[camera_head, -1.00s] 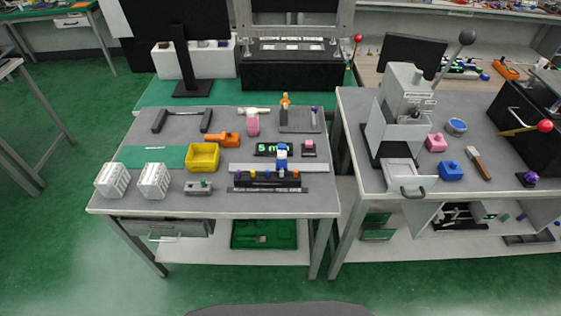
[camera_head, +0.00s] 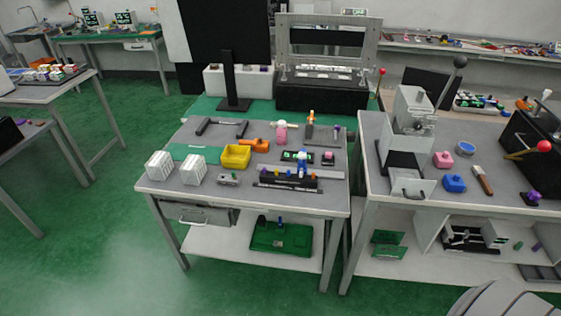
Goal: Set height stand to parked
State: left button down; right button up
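No readable label marks a height stand, so I cannot tell for certain which fixture it is. A grey upright fixture (camera_head: 410,118) stands on the right workbench, with a tall lever ending in a dark ball knob (camera_head: 460,62) that tilts up and right. A small blue and white upright piece (camera_head: 302,163) stands by a long black block (camera_head: 287,181) on the left workbench. A red-knobbed lever (camera_head: 543,146) sticks out of a black box at the far right. Another red knob (camera_head: 381,72) rises beside a large grey frame (camera_head: 327,48). Neither gripper shows.
The left workbench (camera_head: 215,145) holds a yellow bin (camera_head: 236,156), two white crates (camera_head: 160,165) and small parts. A narrow gap separates the benches. Green floor (camera_head: 100,240) is open at front left.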

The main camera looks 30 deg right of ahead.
aim_at(303, 161)
jog(key=u, duration=0.25)
jog(key=i, duration=1.3)
jog(key=z, duration=0.85)
